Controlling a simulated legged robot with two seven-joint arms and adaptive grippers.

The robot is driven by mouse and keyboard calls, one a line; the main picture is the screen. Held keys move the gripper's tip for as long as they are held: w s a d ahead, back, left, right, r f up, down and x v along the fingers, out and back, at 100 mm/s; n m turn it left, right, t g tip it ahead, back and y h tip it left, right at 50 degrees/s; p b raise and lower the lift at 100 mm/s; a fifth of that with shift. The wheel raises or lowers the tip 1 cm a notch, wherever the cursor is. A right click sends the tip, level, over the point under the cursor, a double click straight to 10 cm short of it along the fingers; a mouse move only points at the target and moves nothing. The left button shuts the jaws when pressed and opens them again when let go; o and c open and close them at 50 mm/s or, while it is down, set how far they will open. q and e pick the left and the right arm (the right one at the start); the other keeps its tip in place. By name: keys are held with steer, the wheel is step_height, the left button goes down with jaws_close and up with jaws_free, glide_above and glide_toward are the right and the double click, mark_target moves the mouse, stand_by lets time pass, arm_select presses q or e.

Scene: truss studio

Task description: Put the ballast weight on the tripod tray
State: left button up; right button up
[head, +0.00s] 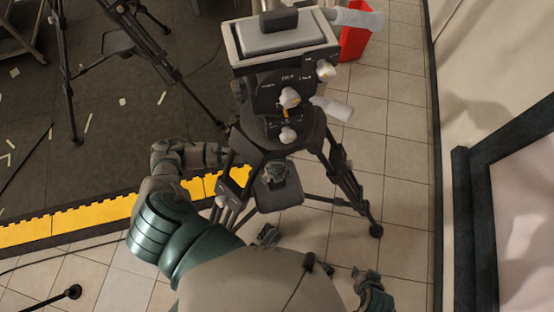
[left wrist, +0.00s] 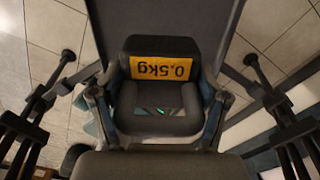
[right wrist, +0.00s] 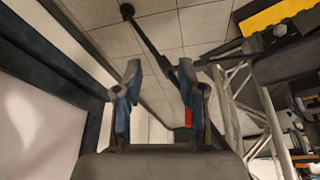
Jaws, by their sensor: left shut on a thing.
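The dark ballast weight (left wrist: 160,47) has a yellow "0.5kg" label and sits between the fingers of my left gripper (left wrist: 159,98), which is shut on it. The dark flat tripod tray (left wrist: 215,20) lies behind the weight in the left wrist view. In the head view the tray (head: 280,197) shows low between the tripod legs, with a dark, teal-edged shape at its far edge. The tripod hides much of my left wrist there. I cannot tell whether the weight touches the tray. My right gripper (right wrist: 160,88) is open and empty, away from the tray.
The tripod (head: 285,135) carries a boxy device (head: 288,45) with pale knobs, and its legs spread around the tray. Another tripod (head: 115,30) stands at the back left. A yellow edge strip (head: 105,212) borders the dark mat.

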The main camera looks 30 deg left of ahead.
mark_target(277, 184)
arm_select(q)
steer(key=f, duration=0.1)
steer(key=d+f, duration=0.1)
steer(key=shift+f+b, duration=0.3)
steer(key=shift+f, duration=0.05)
steer(key=f, duration=0.1)
steer(key=f+b, duration=0.1)
steer(key=f, duration=0.2)
steer(key=shift+a, duration=0.45)
steer(key=o, duration=1.6)
steer(key=shift+o, duration=0.3)
steer(key=shift+d, duration=0.25)
arm_select(e)
steer(key=w+a+r+t+y, duration=0.1)
steer(key=w+t, duration=0.3)
steer(key=w, duration=0.4)
steer(key=shift+a+r+t, duration=0.3)
steer(key=shift+a, duration=0.05)
arm_select(q)
steer(key=shift+r, duration=0.1)
